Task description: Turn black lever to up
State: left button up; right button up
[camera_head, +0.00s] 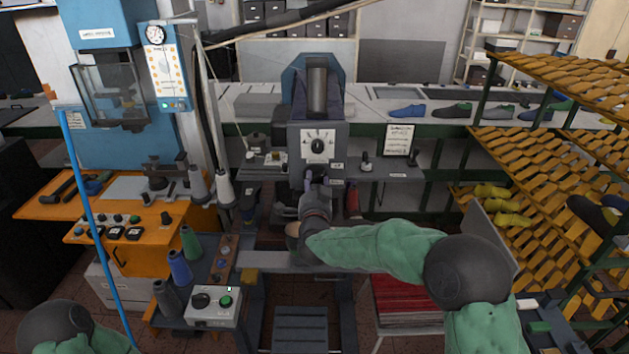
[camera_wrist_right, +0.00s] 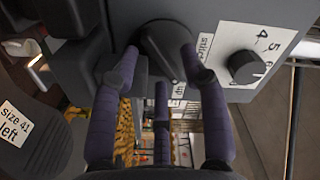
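The black lever (camera_wrist_right: 160,50) is on the grey front of the machine (camera_head: 317,130). In the right wrist view its narrow end points down and slightly right, near a small label reading "up" (camera_wrist_right: 180,90). My right gripper (camera_head: 315,188) is at the machine front, below the white dial plate. In the wrist view its purple fingers (camera_wrist_right: 160,62) are spread, one on each side of the lever; I cannot tell whether they touch it. In the head view the lever is hidden by the gripper and arm. My left gripper is out of view; part of my left arm shows at lower left.
A numbered dial knob (camera_wrist_right: 245,67) sits close to the right of the lever in the wrist view. A dark shoe last marked "size 41 left" (camera_wrist_right: 30,130) is at the left. An orange bench (camera_head: 125,205) and thread spools (camera_head: 180,268) stand left of the machine.

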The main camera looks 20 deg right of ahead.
jog(key=v, duration=0.6)
jog(key=shift+s+r, duration=0.25)
jog(key=shift+r, duration=0.1)
